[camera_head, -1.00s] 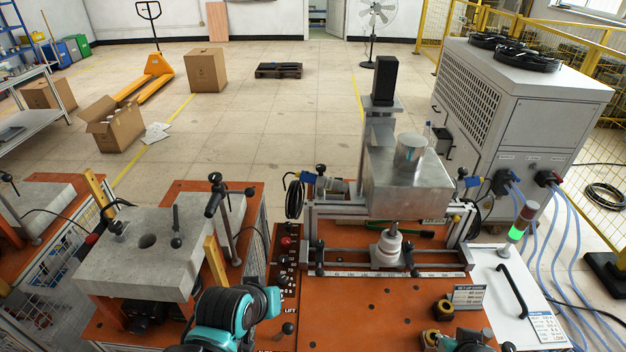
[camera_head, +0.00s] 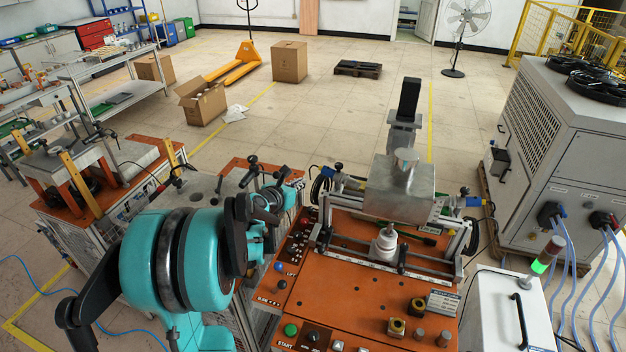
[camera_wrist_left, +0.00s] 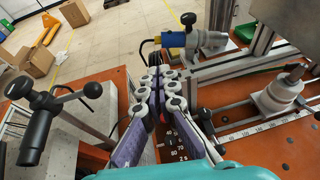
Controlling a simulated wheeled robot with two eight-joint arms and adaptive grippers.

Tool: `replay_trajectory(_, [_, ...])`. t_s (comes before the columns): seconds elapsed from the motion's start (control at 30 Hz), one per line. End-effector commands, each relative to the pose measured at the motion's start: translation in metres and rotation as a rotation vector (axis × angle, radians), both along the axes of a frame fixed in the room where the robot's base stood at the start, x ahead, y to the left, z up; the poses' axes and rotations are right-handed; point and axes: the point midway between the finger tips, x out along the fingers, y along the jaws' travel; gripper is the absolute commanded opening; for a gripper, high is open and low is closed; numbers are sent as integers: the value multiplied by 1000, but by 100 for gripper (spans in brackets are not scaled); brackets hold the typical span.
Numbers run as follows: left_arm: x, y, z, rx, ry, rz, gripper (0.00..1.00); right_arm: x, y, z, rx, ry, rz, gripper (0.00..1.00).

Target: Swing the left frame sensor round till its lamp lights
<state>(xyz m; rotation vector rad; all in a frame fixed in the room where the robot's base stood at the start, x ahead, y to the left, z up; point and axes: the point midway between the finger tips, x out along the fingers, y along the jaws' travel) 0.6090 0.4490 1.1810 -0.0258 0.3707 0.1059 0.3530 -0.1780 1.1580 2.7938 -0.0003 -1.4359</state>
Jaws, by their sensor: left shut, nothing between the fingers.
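The left frame sensor (camera_head: 337,178) sits on the left end of the metal frame, a small blue-ended metal body near a black clamp knob. In the left wrist view the left frame sensor (camera_wrist_left: 190,39) shows its blue end and silver body just beyond the fingers. I cannot make out a lit lamp on it. My left gripper (camera_head: 292,192) is shut and empty, just left of the sensor. In the left wrist view my left gripper (camera_wrist_left: 156,78) points at it, apparently apart from it. My right gripper is out of view.
The orange table (camera_head: 345,285) carries a printed scale, a white insulator-like post (camera_head: 385,245) and buttons. A black-handled clamp (camera_wrist_left: 45,115) stands close left of my left gripper. A grey chiller (camera_head: 570,140) stands right. A signal tower glows green (camera_head: 541,264).

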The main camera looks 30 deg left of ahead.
Motion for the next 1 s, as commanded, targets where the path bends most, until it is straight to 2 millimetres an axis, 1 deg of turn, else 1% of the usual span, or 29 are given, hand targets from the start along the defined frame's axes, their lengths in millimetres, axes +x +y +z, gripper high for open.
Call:
replay_trajectory(0.4, [80, 7, -32, 4, 1, -5, 0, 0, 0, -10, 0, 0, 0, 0])
replay_trajectory(0.53, [101, 9, -34, 4, 2, -5, 0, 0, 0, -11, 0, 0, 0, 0])
replay_trajectory(0.6, [109, 10, -35, 5, 2, -4, 0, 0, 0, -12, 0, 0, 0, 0])
replay_trajectory(0.73, [118, 11, -35, 5, 1, -4, 0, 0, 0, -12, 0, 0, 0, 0])
replay_trajectory(1.0, [121, 11, -35, 5, 1, -4, 0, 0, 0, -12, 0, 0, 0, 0])
